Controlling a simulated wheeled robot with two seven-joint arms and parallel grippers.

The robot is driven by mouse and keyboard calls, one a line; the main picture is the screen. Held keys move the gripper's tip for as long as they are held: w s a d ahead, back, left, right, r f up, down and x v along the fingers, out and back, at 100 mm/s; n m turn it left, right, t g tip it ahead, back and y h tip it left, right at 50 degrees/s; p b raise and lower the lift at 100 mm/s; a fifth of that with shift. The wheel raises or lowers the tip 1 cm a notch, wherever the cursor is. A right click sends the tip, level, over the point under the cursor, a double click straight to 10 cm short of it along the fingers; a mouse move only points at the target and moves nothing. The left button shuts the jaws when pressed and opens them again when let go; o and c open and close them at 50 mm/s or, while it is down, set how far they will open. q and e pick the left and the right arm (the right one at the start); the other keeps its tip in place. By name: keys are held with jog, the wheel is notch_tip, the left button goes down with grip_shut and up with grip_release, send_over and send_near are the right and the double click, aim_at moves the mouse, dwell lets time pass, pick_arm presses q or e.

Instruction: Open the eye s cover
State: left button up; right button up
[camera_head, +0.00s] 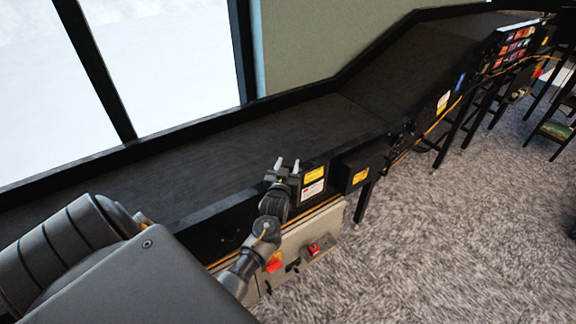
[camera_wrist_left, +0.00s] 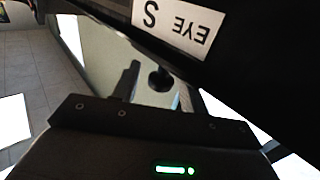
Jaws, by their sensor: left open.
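In the left wrist view a white label (camera_wrist_left: 180,25) reads "EYE S" upside down on a black surface at the upper right. A dark round knob (camera_wrist_left: 160,78) shows just below the label. I cannot tell whether it belongs to the eye's cover, or how the cover stands. My left gripper (camera_wrist_left: 157,92) is open, with the knob appearing between its fingers; contact cannot be judged. In the head view the left gripper (camera_head: 287,165) points upward at the conveyor's near side, just left of yellow and white labels (camera_head: 314,188). My right gripper is not in view.
The black conveyor (camera_head: 240,155) runs from lower left up to the upper right. A black box (camera_head: 362,165) juts from its side, right of the gripper. A grey control box with a red switch (camera_head: 313,249) hangs below. Carpeted floor (camera_head: 450,240) is open at right.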

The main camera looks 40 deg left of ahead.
pick_arm(q)
jog(key=shift+c, duration=1.2)
grip_shut()
notch_tip(320, 180, up, 12)
jog(key=p, duration=1)
jog(key=shift+f, duration=0.15)
